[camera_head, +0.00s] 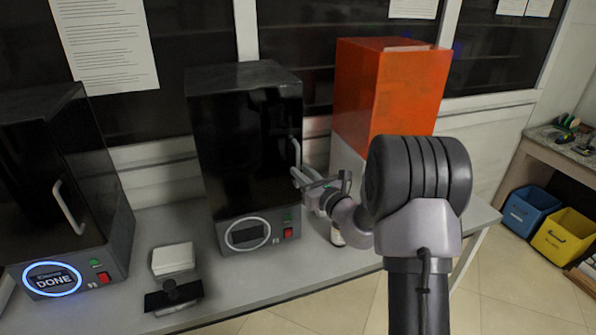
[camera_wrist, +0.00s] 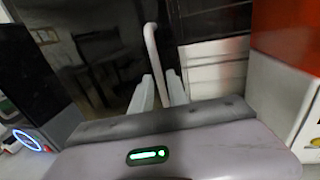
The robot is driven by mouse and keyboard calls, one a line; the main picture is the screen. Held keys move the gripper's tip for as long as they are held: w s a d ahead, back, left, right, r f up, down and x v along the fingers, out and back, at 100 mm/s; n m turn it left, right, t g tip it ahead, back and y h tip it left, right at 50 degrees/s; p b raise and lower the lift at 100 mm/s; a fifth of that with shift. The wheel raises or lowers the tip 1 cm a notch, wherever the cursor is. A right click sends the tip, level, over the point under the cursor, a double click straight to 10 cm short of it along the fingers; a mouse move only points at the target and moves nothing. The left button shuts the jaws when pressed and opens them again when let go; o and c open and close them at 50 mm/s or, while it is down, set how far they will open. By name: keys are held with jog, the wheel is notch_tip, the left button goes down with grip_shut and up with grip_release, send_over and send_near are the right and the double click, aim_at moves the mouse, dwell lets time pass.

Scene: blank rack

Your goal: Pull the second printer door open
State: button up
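The second printer (camera_head: 228,150) is a dark box in the middle of the head view, with a glossy black door (camera_head: 240,140) that looks closed. Its pale vertical handle (camera_head: 296,153) is on the door's right side. My gripper (camera_head: 303,179) is at the handle's lower part, in front of the door. In the wrist view, the handle (camera_wrist: 152,50) runs down between the two pale fingers of my gripper (camera_wrist: 159,88). The fingers are apart, one on each side of the handle. Whether either finger touches it is hard to tell.
Another printer (camera_head: 60,180) with a lit blue ring reading DONE stands at the left. An orange and white box (camera_head: 390,90) stands right of the second printer. A white block (camera_head: 173,258) and a black stand (camera_head: 172,296) are on the grey table (camera_head: 290,262).

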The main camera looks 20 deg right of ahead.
jog(key=shift+w+a, duration=0.25)
jog(key=shift+w, duration=0.9)
jog(key=shift+c, duration=0.2)
grip_shut()
dwell(0.4)
